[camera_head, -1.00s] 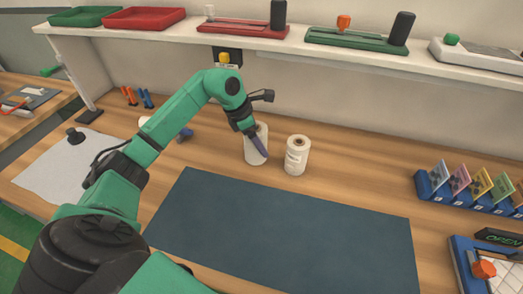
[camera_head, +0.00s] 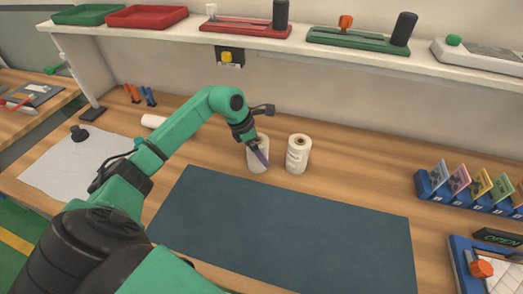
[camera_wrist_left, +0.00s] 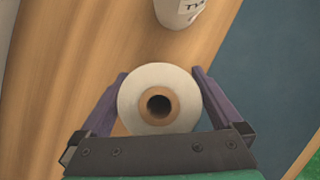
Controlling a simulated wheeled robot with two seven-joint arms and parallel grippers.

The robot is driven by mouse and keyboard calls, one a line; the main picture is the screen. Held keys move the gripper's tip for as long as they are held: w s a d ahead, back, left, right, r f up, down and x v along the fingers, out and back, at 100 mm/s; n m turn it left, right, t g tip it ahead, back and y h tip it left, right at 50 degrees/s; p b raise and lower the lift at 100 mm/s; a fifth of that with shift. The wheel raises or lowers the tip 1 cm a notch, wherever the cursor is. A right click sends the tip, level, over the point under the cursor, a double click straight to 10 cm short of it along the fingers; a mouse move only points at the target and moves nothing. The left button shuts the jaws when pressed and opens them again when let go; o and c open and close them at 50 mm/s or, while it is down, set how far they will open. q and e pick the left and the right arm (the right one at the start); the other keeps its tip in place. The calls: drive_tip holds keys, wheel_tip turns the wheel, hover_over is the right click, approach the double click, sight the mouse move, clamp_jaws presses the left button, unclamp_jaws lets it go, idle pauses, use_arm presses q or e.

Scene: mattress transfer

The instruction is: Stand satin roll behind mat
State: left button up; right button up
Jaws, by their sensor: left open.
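A white roll (camera_head: 256,166) stands upright behind the dark blue mat (camera_head: 290,225). A second white roll (camera_head: 298,153), with dark print on its side, stands upright just right of it, also behind the mat. I cannot read which one is satin. My left gripper (camera_head: 262,156) is low over the first roll. In the left wrist view its open fingers (camera_wrist_left: 158,105) lie on both sides of this roll (camera_wrist_left: 132,98), whose brown core faces the camera. I cannot tell whether they touch it. The printed roll shows at the top (camera_wrist_left: 180,10). My right gripper is not in view.
Another white roll (camera_head: 153,121) lies behind my left arm, partly hidden. A pale sheet (camera_head: 65,165) is at left, a blue card rack (camera_head: 470,198) at right. A shelf (camera_head: 270,44) with trays and devices runs above. The mat's top is clear.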

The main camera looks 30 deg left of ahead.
use_arm(q)
drive_tip(key=b+v, duration=0.2)
drive_tip(key=v, duration=0.9)
drive_tip(key=shift+s+r, duration=0.1)
drive_tip(key=shift+a+r, duration=0.1)
drive_tip(key=shift+r, duration=0.05)
